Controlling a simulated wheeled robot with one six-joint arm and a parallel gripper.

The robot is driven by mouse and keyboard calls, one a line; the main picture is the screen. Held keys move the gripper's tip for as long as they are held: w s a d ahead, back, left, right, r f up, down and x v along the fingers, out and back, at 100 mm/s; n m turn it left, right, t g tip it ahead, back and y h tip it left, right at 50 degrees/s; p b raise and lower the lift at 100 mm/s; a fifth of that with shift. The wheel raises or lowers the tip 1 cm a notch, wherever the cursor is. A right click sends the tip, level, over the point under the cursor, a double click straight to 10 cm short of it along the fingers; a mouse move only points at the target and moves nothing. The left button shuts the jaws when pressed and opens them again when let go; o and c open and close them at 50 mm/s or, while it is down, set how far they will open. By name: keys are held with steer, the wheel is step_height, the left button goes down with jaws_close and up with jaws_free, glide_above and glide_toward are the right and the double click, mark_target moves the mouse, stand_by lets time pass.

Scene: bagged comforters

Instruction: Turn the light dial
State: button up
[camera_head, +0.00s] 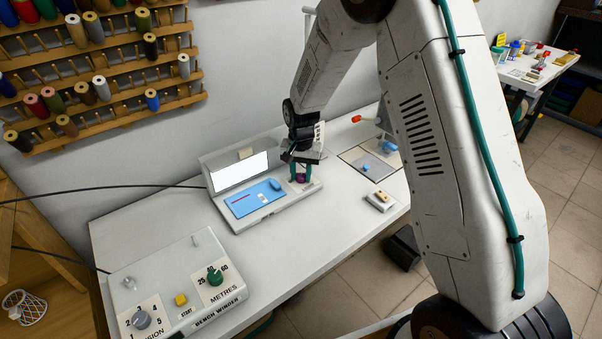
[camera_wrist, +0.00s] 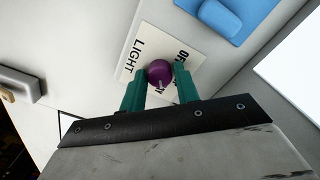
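The light dial is a small round purple knob (camera_wrist: 159,72) on a white label plate with the word LIGHT (camera_wrist: 138,55). More lettering on the plate is partly covered. My gripper (camera_wrist: 160,80) has its two teal fingers on either side of the knob, pointing at the panel. The fingers look very close to the knob's sides, but I cannot tell whether they press on it. In the head view my gripper (camera_head: 300,173) points down over the right end of the white inspection unit (camera_head: 262,222), with the purple knob (camera_head: 300,178) low between the fingers.
A blue pad (camera_head: 247,199) with a blue mouse-shaped piece and a lit white screen (camera_head: 238,171) are left of my gripper. A bench winder box (camera_head: 180,285) with dials stands front left. A small white switch box (camera_head: 380,201) is at the right. Thread spools hang on the wall.

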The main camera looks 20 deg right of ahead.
mark_target(301, 175)
steer(key=shift+o, duration=1.1)
step_height(301, 175, up, 8)
steer(key=shift+f, duration=0.1)
